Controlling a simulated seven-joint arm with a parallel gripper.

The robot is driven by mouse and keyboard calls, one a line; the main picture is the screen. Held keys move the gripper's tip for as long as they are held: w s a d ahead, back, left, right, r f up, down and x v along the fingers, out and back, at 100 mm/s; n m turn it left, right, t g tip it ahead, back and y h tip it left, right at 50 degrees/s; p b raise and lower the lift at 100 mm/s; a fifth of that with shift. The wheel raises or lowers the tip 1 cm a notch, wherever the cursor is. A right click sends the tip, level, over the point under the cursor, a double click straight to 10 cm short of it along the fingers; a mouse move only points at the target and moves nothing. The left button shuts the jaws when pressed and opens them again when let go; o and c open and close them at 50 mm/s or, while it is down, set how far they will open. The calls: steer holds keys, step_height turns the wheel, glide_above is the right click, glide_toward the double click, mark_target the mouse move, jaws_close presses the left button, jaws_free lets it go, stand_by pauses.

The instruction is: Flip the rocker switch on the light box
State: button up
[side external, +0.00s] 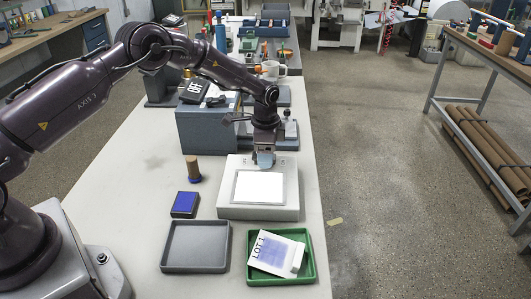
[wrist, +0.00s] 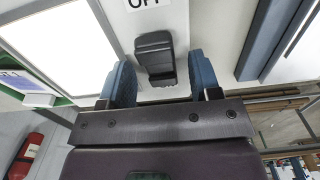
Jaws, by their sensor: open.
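The light box (side external: 229,207) is a pale box on the bench with a bright white panel (side external: 259,187) on top; the panel also shows at the left of the wrist view (wrist: 60,42). The black rocker switch (wrist: 155,55) sits on the box's pale top beside the panel, below a partly cut-off label. My gripper (side external: 264,162) is over the box's far edge and hides the switch in the side view. In the wrist view its two blue fingers (wrist: 162,76) are apart, one on each side of the switch's lower end, with nothing between them gripped. Contact cannot be told.
A grey tray (side external: 166,262) and a green tray (side external: 310,270) holding a LOT 1 block (side external: 277,252) stand in front. A blue ink pad (side external: 185,204) and a wooden-handled stamp (side external: 193,168) are left. A blue-grey box (side external: 205,131) stands behind. The bench's right edge is close.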

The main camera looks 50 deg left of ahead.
steer(key=shift+f, duration=0.1)
steer(key=c, duration=0.9)
steer(key=shift+s+a+t+h, duration=0.2)
steer(key=shift+a+t+h, duration=0.05)
steer(key=shift+t+h, duration=0.65)
steer(key=o, duration=0.9)
steer(key=v, duration=1.3)
